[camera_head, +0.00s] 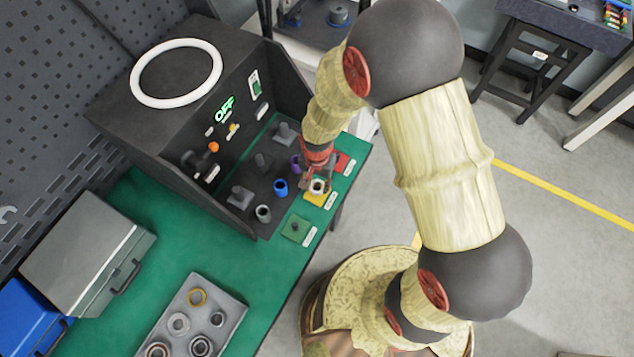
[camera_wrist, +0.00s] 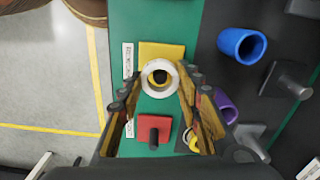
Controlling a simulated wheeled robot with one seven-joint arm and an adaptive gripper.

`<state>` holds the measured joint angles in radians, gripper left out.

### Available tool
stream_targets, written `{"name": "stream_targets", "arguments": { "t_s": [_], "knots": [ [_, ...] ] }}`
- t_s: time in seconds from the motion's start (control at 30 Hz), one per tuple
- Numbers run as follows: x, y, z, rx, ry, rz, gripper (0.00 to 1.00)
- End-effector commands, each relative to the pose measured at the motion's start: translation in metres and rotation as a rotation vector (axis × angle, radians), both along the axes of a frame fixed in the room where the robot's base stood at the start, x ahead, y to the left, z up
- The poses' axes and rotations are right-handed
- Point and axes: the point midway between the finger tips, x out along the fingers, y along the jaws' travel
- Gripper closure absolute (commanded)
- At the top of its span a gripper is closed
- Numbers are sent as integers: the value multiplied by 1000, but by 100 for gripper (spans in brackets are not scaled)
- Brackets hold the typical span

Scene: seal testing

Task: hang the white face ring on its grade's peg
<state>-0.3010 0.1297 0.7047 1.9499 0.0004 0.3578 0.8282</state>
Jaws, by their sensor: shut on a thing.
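The white face ring (camera_wrist: 147,85) is between my gripper's fingertips (camera_wrist: 159,84), over the yellow plate (camera_wrist: 172,51). Through its hole I see a dark round peg top and some yellow. I cannot tell how far down the peg the ring sits. In the head view the white ring (camera_head: 318,187) shows at the yellow plate (camera_head: 313,201), with my gripper (camera_head: 309,180) at its upper left. The red plate (camera_wrist: 154,130) bears a bare dark peg. The green plate (camera_head: 297,229) also has a small dark peg.
White label cards stand by the plates. A grey tray (camera_head: 232,312) with several rings lies on the green bench.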

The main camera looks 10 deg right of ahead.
Motion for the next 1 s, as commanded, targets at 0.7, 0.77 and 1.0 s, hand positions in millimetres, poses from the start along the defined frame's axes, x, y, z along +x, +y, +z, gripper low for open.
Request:
{"name": "stream_targets", "arguments": {
  "t_s": [0.7,0.77,1.0],
  "knots": [
    [0,0,-2,1,-1,0,52],
    [0,0,-2,1,-1,0,48],
    [0,0,-2,0,0,0,44]
  ]
}}
